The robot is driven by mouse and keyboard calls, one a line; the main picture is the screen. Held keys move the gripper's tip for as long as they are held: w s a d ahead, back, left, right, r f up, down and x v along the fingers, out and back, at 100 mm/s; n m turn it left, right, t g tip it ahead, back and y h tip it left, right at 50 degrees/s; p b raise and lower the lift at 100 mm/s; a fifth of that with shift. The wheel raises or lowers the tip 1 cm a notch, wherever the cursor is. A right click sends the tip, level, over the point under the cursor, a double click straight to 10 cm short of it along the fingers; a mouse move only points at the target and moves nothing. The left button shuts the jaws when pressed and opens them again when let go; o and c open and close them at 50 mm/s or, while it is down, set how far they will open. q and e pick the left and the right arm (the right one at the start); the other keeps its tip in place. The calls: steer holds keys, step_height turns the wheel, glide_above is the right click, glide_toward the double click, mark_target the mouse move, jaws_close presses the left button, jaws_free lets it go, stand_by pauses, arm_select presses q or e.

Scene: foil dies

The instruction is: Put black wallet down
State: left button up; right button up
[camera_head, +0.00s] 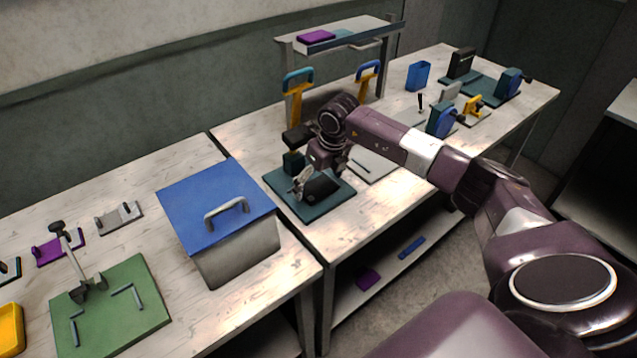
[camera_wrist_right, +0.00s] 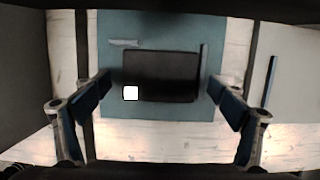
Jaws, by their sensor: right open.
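The black wallet (camera_wrist_right: 160,75) lies flat on a teal base plate (camera_wrist_right: 150,25), with a small white square at its lower left corner in the right wrist view. In the head view the wallet (camera_head: 321,186) sits on the plate (camera_head: 310,208), partly hidden by my gripper. My right gripper (camera_wrist_right: 170,100) is open, its fingers on either side of the wallet and apart from it. In the head view the right gripper (camera_head: 312,184) is low over the plate. My left gripper is not in view.
A grey bin with a blue lid (camera_head: 215,195) stands left of the plate. A light flat board (camera_head: 372,165) lies just right of it. A green fixture plate (camera_head: 110,310) is at the front left.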

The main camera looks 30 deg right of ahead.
steer(key=shift+r+p, duration=0.35)
steer(key=shift+r, duration=0.25)
steer(key=b+v, duration=0.4)
steer(key=v, duration=0.8)
steer(key=shift+f, duration=0.1)
